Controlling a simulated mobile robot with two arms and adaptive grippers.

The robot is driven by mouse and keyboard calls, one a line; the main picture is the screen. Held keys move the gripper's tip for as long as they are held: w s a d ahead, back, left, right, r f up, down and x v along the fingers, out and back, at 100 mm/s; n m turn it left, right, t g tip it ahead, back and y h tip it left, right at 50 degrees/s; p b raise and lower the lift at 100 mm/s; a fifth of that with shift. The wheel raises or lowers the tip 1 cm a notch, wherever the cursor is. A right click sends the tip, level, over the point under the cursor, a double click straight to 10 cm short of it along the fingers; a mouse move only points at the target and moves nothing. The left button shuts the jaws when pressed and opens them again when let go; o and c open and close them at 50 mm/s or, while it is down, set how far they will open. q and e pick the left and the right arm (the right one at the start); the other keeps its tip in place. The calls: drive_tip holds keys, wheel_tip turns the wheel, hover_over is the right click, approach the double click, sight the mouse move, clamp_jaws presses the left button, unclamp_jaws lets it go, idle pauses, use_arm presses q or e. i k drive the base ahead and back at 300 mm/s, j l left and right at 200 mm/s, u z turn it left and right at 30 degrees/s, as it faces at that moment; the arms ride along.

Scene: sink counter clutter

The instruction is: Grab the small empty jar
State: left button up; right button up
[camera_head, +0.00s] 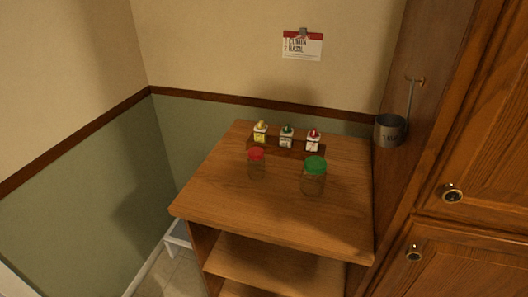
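Two clear jars stand upright on the wooden shelf top (270,218). The smaller jar (257,168) has a red lid and stands on the left. It looks see-through, with the wood showing through it. The larger jar (313,184) has a green lid and stands to the right and a little nearer. It also looks see-through. The two jars are apart. Neither of my grippers is in view.
Behind the jars, a wooden rack (273,145) holds three small bottles with yellow, green and red tops. A metal cup (388,131) hangs on the cabinet side at the right. The shelf top's front is clear.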

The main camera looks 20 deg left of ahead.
sight(256, 167)
drive_tip(key=i+l+u, duration=0.1)
drive_tip(key=l+u, duration=0.2)
drive_tip(key=l, duration=0.4)
drive_tip(key=l+u, duration=0.35)
drive_tip(key=l, duration=0.3)
